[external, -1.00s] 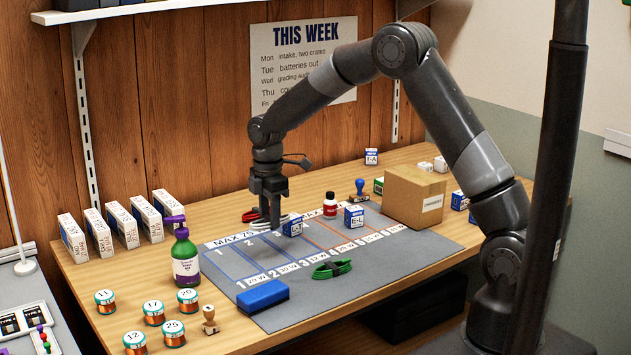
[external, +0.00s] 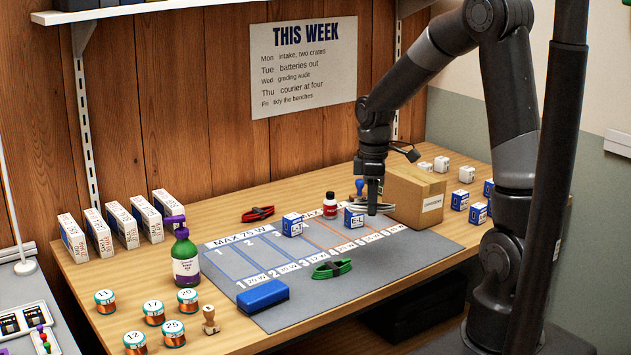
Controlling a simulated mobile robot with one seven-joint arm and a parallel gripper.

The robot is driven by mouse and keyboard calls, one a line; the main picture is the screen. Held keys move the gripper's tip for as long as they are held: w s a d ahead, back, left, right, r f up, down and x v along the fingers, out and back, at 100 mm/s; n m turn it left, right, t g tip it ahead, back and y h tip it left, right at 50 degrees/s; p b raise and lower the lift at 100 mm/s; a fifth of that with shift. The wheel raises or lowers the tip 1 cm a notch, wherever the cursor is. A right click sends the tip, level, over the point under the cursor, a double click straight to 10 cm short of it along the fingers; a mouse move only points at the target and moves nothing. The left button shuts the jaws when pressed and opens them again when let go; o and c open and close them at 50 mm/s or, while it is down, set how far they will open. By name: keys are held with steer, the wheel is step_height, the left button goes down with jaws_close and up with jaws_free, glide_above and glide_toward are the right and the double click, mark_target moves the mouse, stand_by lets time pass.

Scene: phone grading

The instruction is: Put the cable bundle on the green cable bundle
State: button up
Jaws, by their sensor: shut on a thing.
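The green cable bundle (external: 332,268) lies on the grey mat near its front middle, with a dark tie around it. My gripper (external: 374,207) is at the right, in front of the cardboard box and just behind the right blue-and-white box. It is shut on a whitish cable bundle (external: 385,208), which shows only in part beside the fingers. The held bundle is up and to the right of the green one, well apart from it. A red cable bundle (external: 258,214) lies on the wood behind the mat.
Two blue-and-white boxes (external: 292,225) (external: 354,218) stand on the mat (external: 425,250). A red bottle (external: 330,206), blue stamp (external: 359,187) and cardboard box (external: 415,197) stand behind. A blue block (external: 263,296) lies front left. The mat around the green bundle is mostly clear.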

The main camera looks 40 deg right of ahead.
steer(key=shift+s+d+f+m, duration=0.1)
steer(key=shift+s+d+m, duration=0.15)
steer(key=shift+s, duration=0.3)
steer(key=shift+s+d+m, duration=0.15)
steer(key=shift+s+m, duration=0.1)
steer(key=shift+s, duration=0.25)
glide_above(332, 265)
step_height(332, 265, down, 7)
steer(key=shift+f, duration=1.95)
steer(key=shift+f, duration=0.15)
steer(key=o, duration=1)
steer(key=shift+c, duration=0.2)
